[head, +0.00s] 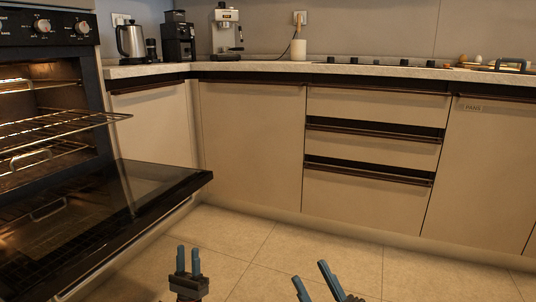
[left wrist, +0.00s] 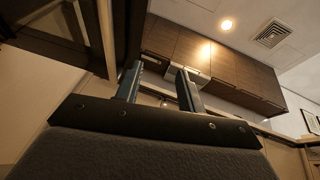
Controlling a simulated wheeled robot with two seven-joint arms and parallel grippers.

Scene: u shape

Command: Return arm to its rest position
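My left gripper (head: 188,262) is low in the head view, in front of the open oven door. Its two blue-grey fingers are a little apart with nothing between them. In the left wrist view its fingers (left wrist: 160,88) also stand apart and empty, pointing up toward wall cabinets and the ceiling. My right gripper (head: 312,281) is at the bottom of the head view, right of the left one, above the tiled floor. Its fingers are spread apart and hold nothing. The arm links behind both grippers are mostly out of view.
The oven (head: 45,110) is open, its glass door (head: 150,190) lowered and a wire rack (head: 75,122) pulled out. Cabinets and drawers line the back under a counter (head: 270,67) with a kettle (head: 130,40) and coffee machines. The tiled floor (head: 290,245) between is clear.

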